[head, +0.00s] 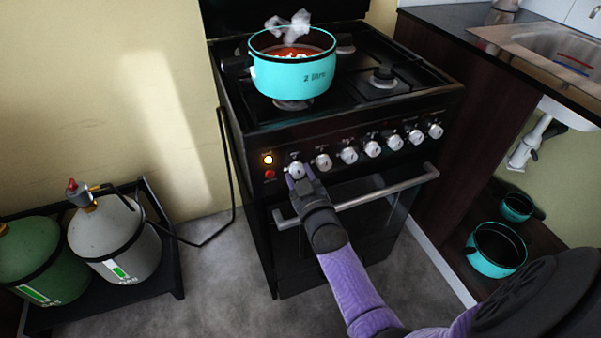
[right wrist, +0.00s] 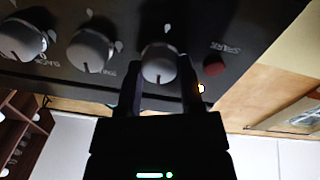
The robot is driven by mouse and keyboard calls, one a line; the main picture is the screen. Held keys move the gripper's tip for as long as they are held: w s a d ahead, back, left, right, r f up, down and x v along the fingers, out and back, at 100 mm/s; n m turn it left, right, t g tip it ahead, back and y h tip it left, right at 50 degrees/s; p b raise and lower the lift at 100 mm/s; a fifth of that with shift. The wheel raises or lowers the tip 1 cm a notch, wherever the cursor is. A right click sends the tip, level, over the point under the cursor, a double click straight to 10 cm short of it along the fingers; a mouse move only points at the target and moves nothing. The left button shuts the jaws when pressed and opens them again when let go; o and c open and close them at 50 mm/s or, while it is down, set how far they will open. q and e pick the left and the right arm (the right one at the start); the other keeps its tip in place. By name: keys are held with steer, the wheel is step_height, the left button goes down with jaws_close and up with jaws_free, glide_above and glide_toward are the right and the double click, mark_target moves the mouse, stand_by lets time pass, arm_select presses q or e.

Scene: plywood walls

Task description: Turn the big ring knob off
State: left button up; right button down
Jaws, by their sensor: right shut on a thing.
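The leftmost white knob (head: 296,169) is on the front panel of the black stove (head: 262,218). My right gripper (head: 298,179) is on this knob, with one finger on each side. In the right wrist view the fingers are shut on the same knob (right wrist: 160,62), which has a dark mark on its rim. The label beside it is not readable, so I cannot tell which ring it serves. A turquoise pot (head: 291,74) with red food stands on the front left burner, steaming. My left gripper is out of view.
An orange lamp (head: 267,159) glows above a red spark button (head: 269,174). Several other knobs line the panel, above the oven handle (head: 385,193). Gas bottles (head: 113,238) stand at left. A sink (head: 565,48) and turquoise pans (head: 497,250) are at right.

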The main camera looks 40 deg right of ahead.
steer(key=shift+m, duration=0.9)
steer(key=shift+c, duration=1.2)
jaws_free()
steer(key=shift+p, duration=0.3)
